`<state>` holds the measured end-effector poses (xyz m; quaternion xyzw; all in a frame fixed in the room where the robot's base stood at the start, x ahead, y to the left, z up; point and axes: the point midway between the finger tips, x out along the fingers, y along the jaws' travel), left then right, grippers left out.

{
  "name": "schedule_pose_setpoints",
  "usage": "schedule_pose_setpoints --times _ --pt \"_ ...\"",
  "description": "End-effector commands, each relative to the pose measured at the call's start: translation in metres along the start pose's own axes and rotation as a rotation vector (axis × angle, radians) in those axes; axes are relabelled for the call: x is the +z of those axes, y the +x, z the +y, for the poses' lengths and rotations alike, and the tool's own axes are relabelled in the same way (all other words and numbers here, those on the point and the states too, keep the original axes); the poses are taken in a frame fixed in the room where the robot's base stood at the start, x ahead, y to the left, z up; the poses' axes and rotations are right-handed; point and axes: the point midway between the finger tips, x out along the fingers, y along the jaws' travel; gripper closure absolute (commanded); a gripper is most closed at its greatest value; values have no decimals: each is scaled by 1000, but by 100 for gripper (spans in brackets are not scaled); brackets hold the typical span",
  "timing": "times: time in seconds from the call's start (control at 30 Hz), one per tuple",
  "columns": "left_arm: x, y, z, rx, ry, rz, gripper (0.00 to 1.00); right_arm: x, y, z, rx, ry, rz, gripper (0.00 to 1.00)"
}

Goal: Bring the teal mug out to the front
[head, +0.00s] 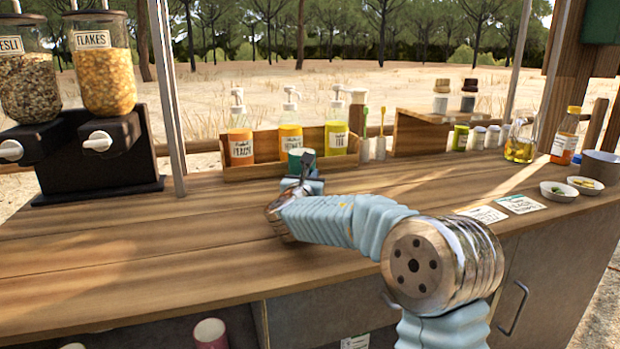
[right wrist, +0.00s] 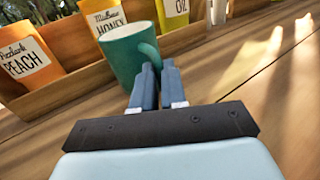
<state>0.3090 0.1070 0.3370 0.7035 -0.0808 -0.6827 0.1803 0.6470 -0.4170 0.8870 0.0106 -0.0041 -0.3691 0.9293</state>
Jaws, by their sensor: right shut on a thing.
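The teal mug (right wrist: 126,57) stands on the wooden counter in front of the tray of bottles. In the head view only a part of the mug (head: 295,158) shows, behind my right gripper (head: 306,170). In the right wrist view my right gripper (right wrist: 158,82) has its fingers shut on the mug's handle, on the side toward me. The mug looks upright; whether its base touches the counter is hard to tell. My left gripper is in neither view.
Behind the mug is a wooden tray (head: 262,166) with orange and yellow pump bottles. Cereal dispensers (head: 90,150) stand at the left. Two cards (head: 519,204), small bowls (head: 559,191) and an oil bottle (head: 520,149) are at the right. The counter's front left (head: 130,260) is clear.

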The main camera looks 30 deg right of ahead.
Motion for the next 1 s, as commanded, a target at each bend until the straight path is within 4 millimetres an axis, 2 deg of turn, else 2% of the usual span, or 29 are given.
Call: schedule_pose_setpoints --times 0.17,1.0 --pt "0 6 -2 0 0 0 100 -1 -9 -5 1 2 -1 100" --pt "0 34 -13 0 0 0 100 1 -85 -49 0 3 -1 100"
